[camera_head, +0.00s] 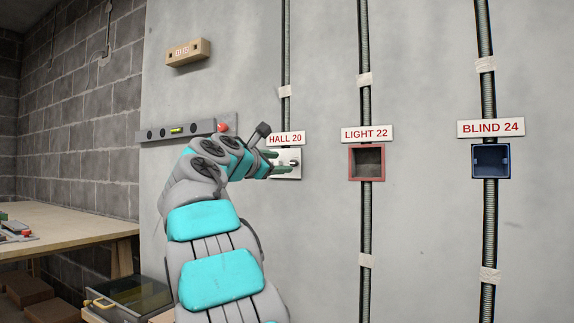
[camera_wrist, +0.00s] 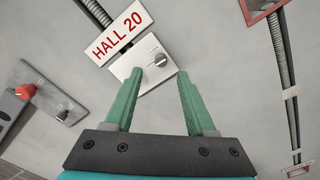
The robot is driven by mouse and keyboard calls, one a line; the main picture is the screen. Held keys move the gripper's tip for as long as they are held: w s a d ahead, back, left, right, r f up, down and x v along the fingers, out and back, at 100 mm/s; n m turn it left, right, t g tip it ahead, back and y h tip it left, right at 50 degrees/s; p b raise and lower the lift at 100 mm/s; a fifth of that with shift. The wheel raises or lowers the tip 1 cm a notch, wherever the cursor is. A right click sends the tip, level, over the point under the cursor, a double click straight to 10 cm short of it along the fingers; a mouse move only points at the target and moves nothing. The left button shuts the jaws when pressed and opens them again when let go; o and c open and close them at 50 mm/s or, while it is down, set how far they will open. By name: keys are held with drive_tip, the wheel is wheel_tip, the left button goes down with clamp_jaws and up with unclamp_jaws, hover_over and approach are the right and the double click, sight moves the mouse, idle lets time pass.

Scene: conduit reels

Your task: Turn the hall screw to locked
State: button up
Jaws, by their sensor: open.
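The HALL 20 sign (camera_head: 285,139) is on the wall, above a white plate (camera_head: 293,158) that my gripper partly covers. My gripper (camera_head: 282,162) is in front of the plate. In the wrist view, its two green fingers (camera_wrist: 160,73) are apart and empty, with the screw showing between and beyond their tips. I cannot tell how far the tips are from the plate.
To the right are a red-framed box (camera_head: 353,163) under LIGHT 22 and a blue box (camera_head: 477,162) under BLIND 24. Conduits (camera_head: 365,230) run down the wall. A grey rail (camera_head: 165,133) with a red knob (camera_head: 222,127) is left of the plate. A wooden table (camera_head: 75,222) stands left.

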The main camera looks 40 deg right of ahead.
sight(292, 163)
drive_tip(key=shift+p+x, duration=0.35)
drive_tip(key=shift+x, duration=2.75)
drive_tip(key=shift+c, duration=0.2)
clamp_jaws()
